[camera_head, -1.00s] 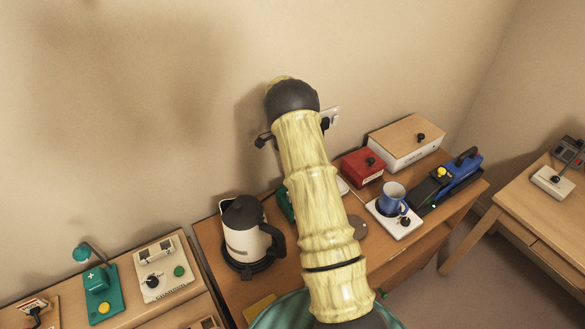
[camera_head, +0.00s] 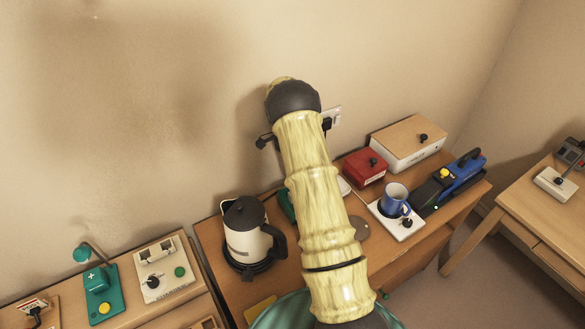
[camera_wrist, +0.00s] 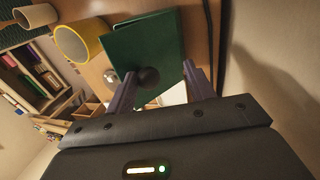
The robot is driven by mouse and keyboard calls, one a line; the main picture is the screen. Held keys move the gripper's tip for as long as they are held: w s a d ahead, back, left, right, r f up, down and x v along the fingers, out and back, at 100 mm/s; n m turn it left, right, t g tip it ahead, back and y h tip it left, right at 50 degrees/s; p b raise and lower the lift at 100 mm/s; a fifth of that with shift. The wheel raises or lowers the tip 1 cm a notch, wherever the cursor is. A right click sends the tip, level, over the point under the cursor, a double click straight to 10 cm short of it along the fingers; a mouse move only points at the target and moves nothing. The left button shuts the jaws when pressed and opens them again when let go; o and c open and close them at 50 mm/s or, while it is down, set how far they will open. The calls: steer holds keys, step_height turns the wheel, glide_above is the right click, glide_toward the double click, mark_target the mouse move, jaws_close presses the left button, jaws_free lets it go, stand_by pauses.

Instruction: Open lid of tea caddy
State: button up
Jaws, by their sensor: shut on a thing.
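A dark green box-like thing (camera_wrist: 147,42), which I take to be the tea caddy, fills the upper middle of the wrist view. A round dark knob (camera_wrist: 148,76) stands out from its green face. My gripper (camera_wrist: 158,72) has one finger on each side of this knob and is shut on it. In the head view my arm covers the gripper and most of the green thing; only a small green part (camera_head: 286,204) shows left of the arm. I cannot tell from these views whether the lid is raised.
A kettle (camera_head: 248,235) stands left of my arm on the desk. A red box (camera_head: 364,172), a white box with a wooden top (camera_head: 408,150), a blue mug (camera_head: 394,197) and a blue device (camera_head: 465,172) stand to the right. A yellow cup (camera_wrist: 77,42) shows in the wrist view.

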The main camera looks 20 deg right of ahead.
steer(key=shift+w+a, duration=0.1)
step_height(320, 180, up, 10)
steer(key=b, duration=0.2)
steer(key=shift+c, duration=0.5)
steer(key=shift+s+r, duration=0.1)
steer(key=shift+s, duration=0.1)
steer(key=c, duration=0.7)
steer(key=shift+s+a+r+n, duration=0.15)
steer(key=shift+a+n, duration=0.15)
steer(key=shift+n, duration=0.1)
jaws_close()
steer(key=s+a+r+n+t, duration=0.1)
steer(key=s+a+n, duration=0.3)
steer(key=s, duration=0.4)
steer(key=s+a+r+n+t, duration=0.1)
steer(key=s+a+n+t, duration=0.1)
steer(key=s+a+n, duration=0.3)
steer(key=s+a+r+n+t, duration=0.1)
steer(key=s+a+n, duration=0.4)
steer(key=s, duration=0.6)
steer(key=shift+a+n+t, duration=0.2)
steer(key=shift+n+t, duration=0.6)
steer(key=shift+n, duration=0.2)
